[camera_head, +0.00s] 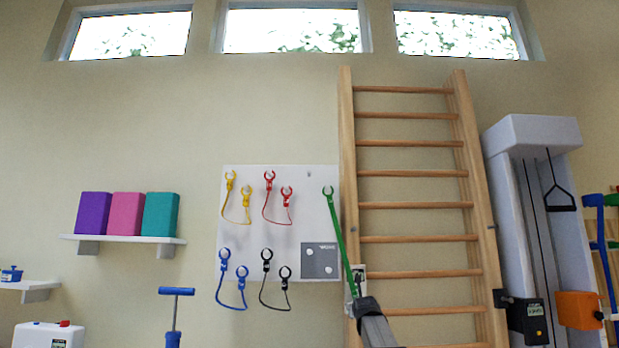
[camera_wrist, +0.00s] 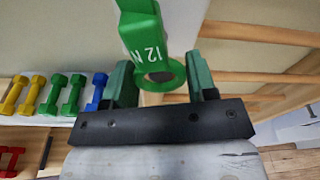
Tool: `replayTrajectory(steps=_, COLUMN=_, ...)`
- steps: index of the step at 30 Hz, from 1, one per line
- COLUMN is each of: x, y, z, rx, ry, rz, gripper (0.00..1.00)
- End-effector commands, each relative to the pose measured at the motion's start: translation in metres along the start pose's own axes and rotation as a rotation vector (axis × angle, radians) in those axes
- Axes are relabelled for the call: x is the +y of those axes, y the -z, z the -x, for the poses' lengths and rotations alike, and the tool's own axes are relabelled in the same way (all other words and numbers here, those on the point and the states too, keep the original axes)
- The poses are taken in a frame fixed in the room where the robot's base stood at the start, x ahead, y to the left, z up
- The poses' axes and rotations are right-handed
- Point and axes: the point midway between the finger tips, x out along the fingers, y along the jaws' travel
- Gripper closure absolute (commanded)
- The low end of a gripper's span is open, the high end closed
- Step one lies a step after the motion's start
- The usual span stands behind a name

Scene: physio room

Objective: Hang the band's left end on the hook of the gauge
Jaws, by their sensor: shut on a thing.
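The green band (camera_head: 340,239) runs from a ring-shaped end on the pegboard's right edge down to my gripper (camera_head: 364,298), in front of the wall bars' left post. In the wrist view a green end piece marked "12 N" (camera_wrist: 142,38), with a ring at its tip, sits between the fingers of my gripper (camera_wrist: 160,80). My gripper is shut on this lower end. The band looks straight. I cannot tell for certain which thing is the gauge; a black box with a label (camera_head: 527,320) is at the right of the wall bars. No hook on it can be made out.
The white pegboard (camera_head: 312,225) holds yellow, red, blue and black bands. The wooden wall bars (camera_head: 412,205) stand right beside my gripper. A pulley column (camera_head: 506,195) and an orange box (camera_head: 580,309) are farther right. Several dumbbells (camera_wrist: 70,95) show in the wrist view.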

Motion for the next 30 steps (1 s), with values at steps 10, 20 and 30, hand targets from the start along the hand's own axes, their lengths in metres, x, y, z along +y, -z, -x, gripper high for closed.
replayTrajectory(steps=10, x=0.0, y=-0.001, z=-0.008, rx=0.001, ry=0.0, rz=0.0, gripper=1.0)
replayTrajectory(steps=20, x=0.0, y=-0.002, z=-0.015, rx=0.001, ry=0.0, rz=0.0, gripper=1.0)
replayTrajectory(steps=30, x=0.0, y=-0.003, z=-0.022, rx=0.001, ry=0.0, rz=0.0, gripper=1.0)
